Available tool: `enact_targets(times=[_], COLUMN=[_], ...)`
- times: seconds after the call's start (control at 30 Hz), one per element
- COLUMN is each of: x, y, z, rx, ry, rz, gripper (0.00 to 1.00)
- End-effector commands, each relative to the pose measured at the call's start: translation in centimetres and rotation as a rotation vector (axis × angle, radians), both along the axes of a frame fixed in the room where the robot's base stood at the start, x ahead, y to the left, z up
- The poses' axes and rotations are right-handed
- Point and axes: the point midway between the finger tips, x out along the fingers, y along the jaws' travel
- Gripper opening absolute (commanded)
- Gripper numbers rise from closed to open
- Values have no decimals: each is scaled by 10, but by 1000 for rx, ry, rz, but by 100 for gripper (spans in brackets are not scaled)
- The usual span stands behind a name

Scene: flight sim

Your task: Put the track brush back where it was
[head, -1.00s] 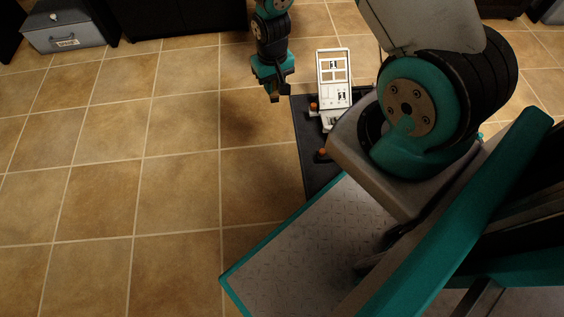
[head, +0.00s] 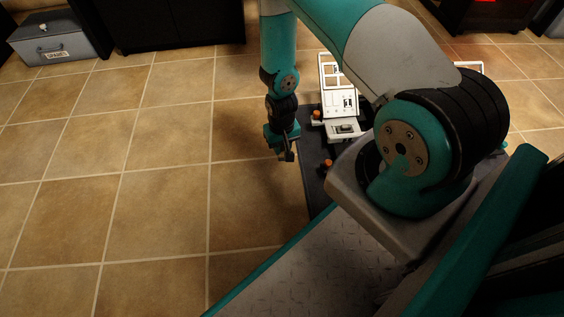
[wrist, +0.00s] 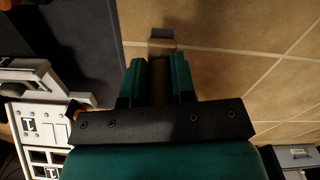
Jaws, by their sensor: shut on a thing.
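My gripper (head: 283,150) hangs over the tiled floor, just left of the dark platform edge, pointing down. In the wrist view its two teal fingers (wrist: 159,82) are shut on the track brush (wrist: 162,37). The brush shows as a brown piece between the fingers with a pale grey end beyond the tips; most of it is hidden. In the head view the held piece is small and dark, and its details cannot be told.
A dark platform (head: 312,182) carries a white panelled rack (head: 338,92) and orange knobs (head: 327,163) close right of my gripper. A grey labelled drawer box (head: 57,45) stands at the far left beside black cabinets. The tiled floor (head: 150,170) on the left is clear.

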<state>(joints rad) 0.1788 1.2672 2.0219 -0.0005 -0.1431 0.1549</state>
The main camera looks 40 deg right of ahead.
Motion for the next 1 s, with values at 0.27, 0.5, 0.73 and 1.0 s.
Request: enact_targets(times=[0.27, 0.5, 0.73, 1.0], x=[0, 1, 1, 1], y=[0, 0, 0, 0], z=[-27, -58, -55, -58], rx=[0, -1, 0, 0], ry=[0, -2, -1, -1], rz=[1, 1, 1, 0], gripper=[1, 1, 1, 50])
